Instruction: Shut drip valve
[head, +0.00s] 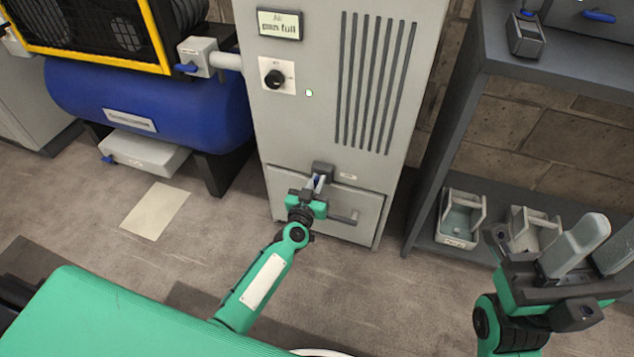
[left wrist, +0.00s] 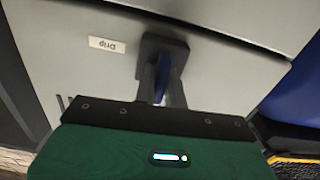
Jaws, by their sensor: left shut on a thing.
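The drip valve (head: 322,169) is a dark block with a blue lever (left wrist: 161,77), low on the front of the grey cabinet (head: 290,120). A small label reading "Drip" (left wrist: 107,45), upside down in the left wrist view, is beside it. My left gripper (head: 317,184) is shut on the blue lever, and its fingers hide part of it. The lever seems to point away from the cabinet front, but its exact angle is hard to tell. My right gripper (head: 598,250) is open and empty at the lower right, away from the valve.
A drawer-like panel with a grey handle (head: 345,217) is just below the valve. A blue tank (head: 150,100) with a blue-handled valve (head: 197,57) stands left. A shelf (head: 465,110) with small grey caddies (head: 461,218) stands right. The floor in front is mostly clear.

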